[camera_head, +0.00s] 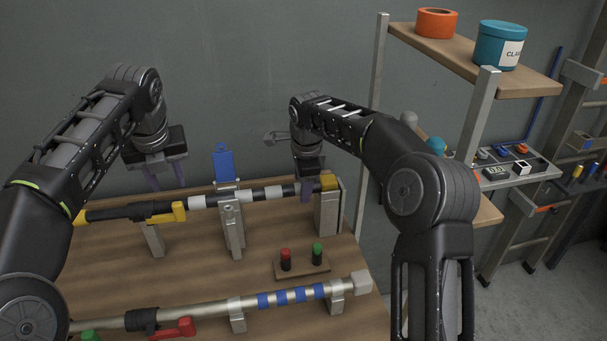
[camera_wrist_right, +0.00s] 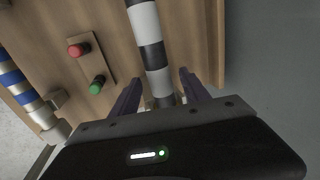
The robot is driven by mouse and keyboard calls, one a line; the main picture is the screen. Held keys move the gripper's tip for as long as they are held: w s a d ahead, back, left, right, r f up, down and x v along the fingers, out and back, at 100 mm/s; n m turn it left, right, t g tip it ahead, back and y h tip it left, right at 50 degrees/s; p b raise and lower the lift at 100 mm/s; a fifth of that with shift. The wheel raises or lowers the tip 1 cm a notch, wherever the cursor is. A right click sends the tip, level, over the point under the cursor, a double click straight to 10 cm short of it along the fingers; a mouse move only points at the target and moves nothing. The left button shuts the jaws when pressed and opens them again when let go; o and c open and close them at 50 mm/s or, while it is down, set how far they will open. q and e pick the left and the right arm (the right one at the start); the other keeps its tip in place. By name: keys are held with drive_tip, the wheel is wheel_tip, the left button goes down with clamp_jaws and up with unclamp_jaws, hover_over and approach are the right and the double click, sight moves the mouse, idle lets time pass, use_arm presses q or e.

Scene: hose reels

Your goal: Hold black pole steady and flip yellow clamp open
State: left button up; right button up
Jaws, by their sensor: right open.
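The black pole (camera_head: 262,193) with white bands lies across metal stands at the back of the wooden table; its right end is yellow. The yellow clamp (camera_head: 165,215) sits on the pole's left part, its lever lying along the pole. My left gripper (camera_head: 167,187) is open and empty, above and behind the clamp, apart from it. My right gripper (camera_head: 307,194) is at the pole's right part. In the right wrist view, its open fingers (camera_wrist_right: 160,90) stand on either side of the banded pole (camera_wrist_right: 150,53); I see a gap on each side.
A blue upright lever (camera_head: 223,166) stands at the middle stand. Red (camera_head: 286,260) and green (camera_head: 317,254) buttons sit on a small board in front. A silver pole (camera_head: 200,309) with blue bands and a red clamp (camera_head: 178,329) lies nearer. A shelf unit (camera_head: 475,65) stands right.

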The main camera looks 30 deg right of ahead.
drive_tip(key=shift+w+f, duration=0.15)
drive_tip(key=shift+f, duration=0.35)
clamp_jaws()
idle(1.2)
